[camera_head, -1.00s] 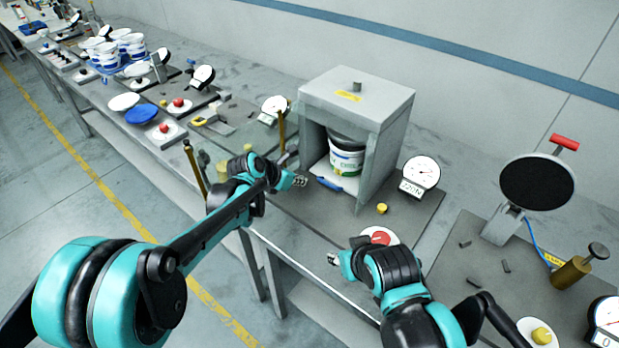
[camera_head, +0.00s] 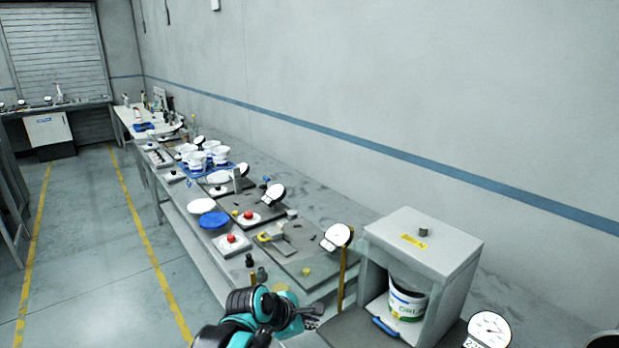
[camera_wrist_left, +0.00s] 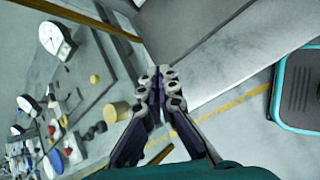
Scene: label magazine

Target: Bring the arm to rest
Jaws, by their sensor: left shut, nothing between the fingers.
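My left gripper (camera_head: 312,322) is at the bottom of the head view, in front of the bench and left of the grey open-fronted box. In the left wrist view its two fingers (camera_wrist_left: 160,76) meet at the tips with nothing held between them. The left arm shows only as teal and black links at the bottom edge of the head view. My right gripper is outside the head view.
The grey box (camera_head: 448,252) holds a white bucket (camera_head: 406,301). A dial gauge (camera_head: 489,330) stands to its right. A long bench (camera_head: 270,170) carries a blue lid (camera_head: 214,220), red buttons and stacked white tubs. The floor left of it (camera_head: 90,270) is clear.

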